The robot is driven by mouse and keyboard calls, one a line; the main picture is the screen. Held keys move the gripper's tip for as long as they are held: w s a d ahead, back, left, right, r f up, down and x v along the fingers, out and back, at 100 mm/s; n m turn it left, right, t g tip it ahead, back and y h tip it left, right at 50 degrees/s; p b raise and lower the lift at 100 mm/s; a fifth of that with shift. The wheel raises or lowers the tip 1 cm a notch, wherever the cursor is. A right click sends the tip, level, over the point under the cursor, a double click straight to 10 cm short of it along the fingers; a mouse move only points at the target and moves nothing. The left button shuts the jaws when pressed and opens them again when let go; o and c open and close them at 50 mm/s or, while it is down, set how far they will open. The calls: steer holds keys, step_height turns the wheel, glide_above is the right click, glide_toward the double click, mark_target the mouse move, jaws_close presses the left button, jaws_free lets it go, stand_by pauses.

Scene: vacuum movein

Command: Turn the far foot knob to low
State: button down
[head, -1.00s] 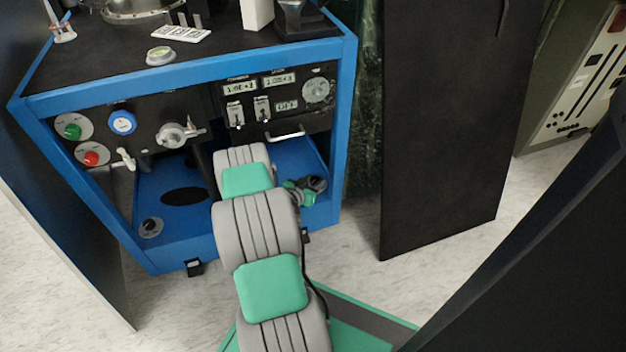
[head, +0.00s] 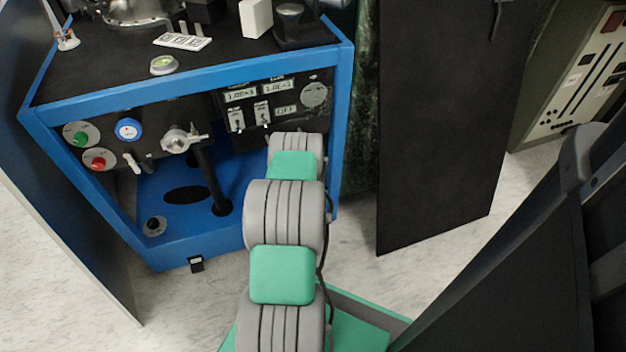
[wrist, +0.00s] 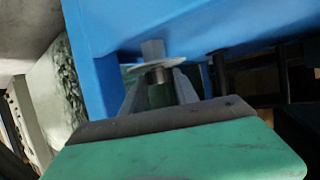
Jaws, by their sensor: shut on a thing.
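In the wrist view, the far foot knob (wrist: 153,50) is a small grey cylinder with a pale disc around it, against the blue frame (wrist: 100,75). My gripper (wrist: 159,80) has one finger on each side of its stem and is shut on it. In the head view, my arm hides both the gripper and this knob. The other foot knob (head: 155,226), dark on a pale round plate, sits at the lower left corner of the blue cart (head: 215,242).
A dark panel (head: 435,130) stands to the right of the cart, and another panel (head: 75,210) stands at its left. The cart's front carries a valve (head: 178,140), a blue gauge (head: 129,129) and green and red buttons. Pale floor shows in front.

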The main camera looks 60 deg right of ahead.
steer(key=c, duration=0.9)
jaws_free()
steer(key=shift+w+f+b, duration=0.1)
steer(key=shift+f+b, duration=0.05)
steer(key=shift+b, duration=0.2)
